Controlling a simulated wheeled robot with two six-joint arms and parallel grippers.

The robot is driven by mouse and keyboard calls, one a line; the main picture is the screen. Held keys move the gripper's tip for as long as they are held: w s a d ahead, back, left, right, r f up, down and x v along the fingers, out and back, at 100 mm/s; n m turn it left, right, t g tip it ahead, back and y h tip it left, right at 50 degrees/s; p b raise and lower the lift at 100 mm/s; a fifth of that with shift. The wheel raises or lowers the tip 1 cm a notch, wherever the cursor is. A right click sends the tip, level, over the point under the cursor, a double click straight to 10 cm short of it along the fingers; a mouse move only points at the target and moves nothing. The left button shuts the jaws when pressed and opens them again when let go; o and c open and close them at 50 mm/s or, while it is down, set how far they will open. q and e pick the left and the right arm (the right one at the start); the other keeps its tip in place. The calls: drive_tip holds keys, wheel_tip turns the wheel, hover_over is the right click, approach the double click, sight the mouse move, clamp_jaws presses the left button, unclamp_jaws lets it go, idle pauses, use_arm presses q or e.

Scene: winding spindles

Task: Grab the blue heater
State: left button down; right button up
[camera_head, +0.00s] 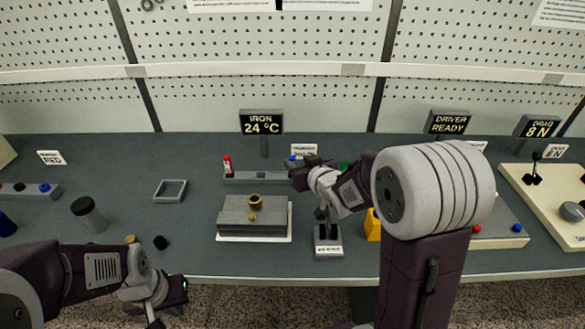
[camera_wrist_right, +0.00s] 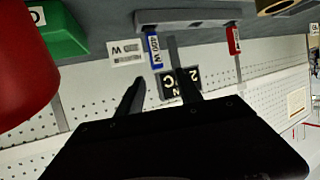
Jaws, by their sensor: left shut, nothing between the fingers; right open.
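The blue heater (camera_wrist_right: 154,50) stands upright in a grey rack (camera_wrist_right: 190,18), with white lettering on its side. In the head view only a bit of the blue heater (camera_head: 292,162) shows at the rack's right end, beside my right gripper (camera_head: 303,176). In the right wrist view my right gripper (camera_wrist_right: 161,82) is open, its fingertips pointing towards the heater, with nothing held. The heater appears just beyond the fingertips; I cannot tell the exact gap. My left gripper (camera_head: 180,292) is shut and empty near the table's front left edge.
A red heater (camera_head: 227,165) stands at the rack's left end. A green block (camera_wrist_right: 62,32) and a large red object (camera_wrist_right: 22,65) are close by in the wrist view. A grey block with a brass piece (camera_head: 254,202) sits in front of the rack. A sign (camera_head: 262,123) stands behind.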

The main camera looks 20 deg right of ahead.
sight(293, 158)
drive_tip(key=x, duration=0.7)
drive_tip(key=shift+w+d+f, duration=0.15)
drive_tip(key=shift+d+f, duration=0.05)
drive_tip(key=shift+f, duration=0.15)
drive_tip(key=shift+r, duration=0.15)
drive_tip(key=c, duration=0.3)
clamp_jaws()
